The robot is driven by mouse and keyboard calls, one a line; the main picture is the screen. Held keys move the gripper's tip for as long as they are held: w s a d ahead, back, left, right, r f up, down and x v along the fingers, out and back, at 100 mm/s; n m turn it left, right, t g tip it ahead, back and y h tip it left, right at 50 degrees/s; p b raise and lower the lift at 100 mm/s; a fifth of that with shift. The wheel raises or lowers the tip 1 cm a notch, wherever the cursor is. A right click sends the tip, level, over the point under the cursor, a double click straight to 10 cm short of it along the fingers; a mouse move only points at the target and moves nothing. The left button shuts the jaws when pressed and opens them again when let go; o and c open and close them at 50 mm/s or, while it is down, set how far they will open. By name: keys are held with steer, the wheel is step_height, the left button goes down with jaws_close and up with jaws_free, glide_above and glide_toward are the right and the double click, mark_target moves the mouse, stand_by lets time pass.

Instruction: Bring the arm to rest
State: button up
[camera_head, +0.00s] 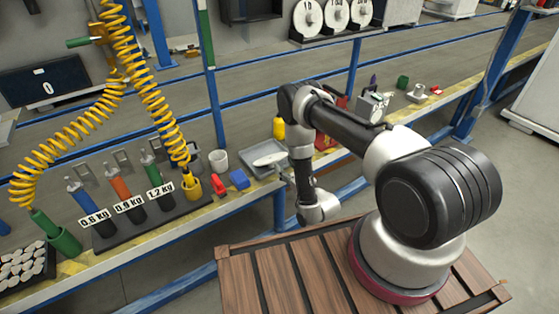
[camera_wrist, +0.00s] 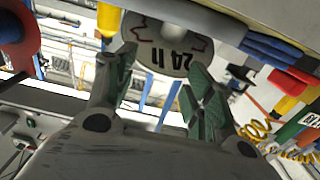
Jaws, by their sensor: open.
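My gripper (camera_wrist: 155,66) shows in the wrist view with its two green-grey fingers spread apart. Nothing is held between them. Behind the fingers is a round pale disc (camera_wrist: 168,45) with dark markings, apart from the gripper as far as I can tell. In the head view my arm (camera_head: 345,130) is bent at the elbow, with its forearm hanging down beside the front of the workbench (camera_head: 185,233). The wrist end is low, above or beside the slatted wooden platform (camera_head: 262,270). My fingers cannot be made out clearly in the head view.
Green, orange and blue tools (camera_head: 121,189) stand in a dark rack on the bench. Yellow coiled hoses (camera_head: 140,80) hang at the left. A grey tray (camera_head: 255,150) lies behind my forearm. A blue bench rail (camera_head: 280,208) is close to my wrist.

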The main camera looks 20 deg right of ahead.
steer(key=s+d+f+g+h, duration=0.3)
steer(key=s+f+g, duration=0.8)
steer(key=f, duration=0.4)
steer(key=s+d+r+m+g+h, duration=0.1)
steer(key=s+d+r+g, duration=0.15)
steer(key=r, duration=0.95)
steer(key=s+d+r+g+h, duration=0.1)
steer(key=s+d+r+g, duration=0.2)
steer(key=r, duration=1)
steer(key=s+d+r+m+g+h, duration=0.1)
steer(key=s+r+g, duration=0.25)
steer(key=r, duration=0.85)
steer(key=s+r+t, duration=0.2)
steer(key=s+r, duration=0.3)
steer(key=r, duration=0.4)
steer(key=s+d+r+m+t, duration=0.1)
steer(key=s+r, duration=0.3)
steer(key=r, duration=0.6)
steer(key=s+d+r+t, duration=0.1)
steer(key=s+r+t, duration=0.3)
steer(key=r, duration=0.6)
steer(key=shift+s+m, duration=0.3)
steer(key=shift+s, duration=0.5)
